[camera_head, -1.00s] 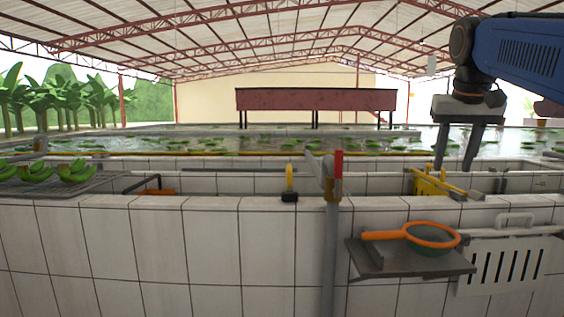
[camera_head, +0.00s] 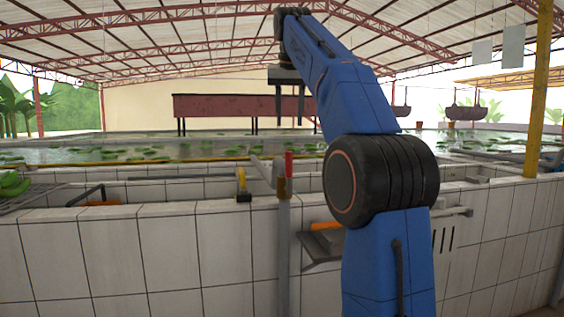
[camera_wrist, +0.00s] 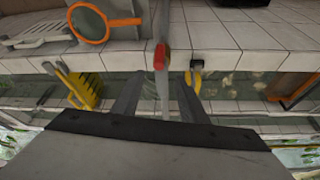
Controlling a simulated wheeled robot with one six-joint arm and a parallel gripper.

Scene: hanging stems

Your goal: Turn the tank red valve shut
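The red valve handle (camera_head: 289,163) stands upright on a brass-coloured body at the top of a grey vertical pipe (camera_head: 284,250) against the tiled tank wall. It also shows in the wrist view (camera_wrist: 160,57), upside down compared with the head view. My gripper (camera_head: 290,118) hangs fingers down, above and behind the valve in the head picture. In the wrist view my gripper (camera_wrist: 160,78) has its two fingers apart with nothing held between them. The red handle appears just past the fingertips, roughly centred, and looks apart from them.
A yellow-handled tool (camera_head: 242,185) stands on the tank rim left of the valve. My arm hides much of the net's shelf (camera_head: 318,246). Bananas (camera_head: 14,184) sit at far left.

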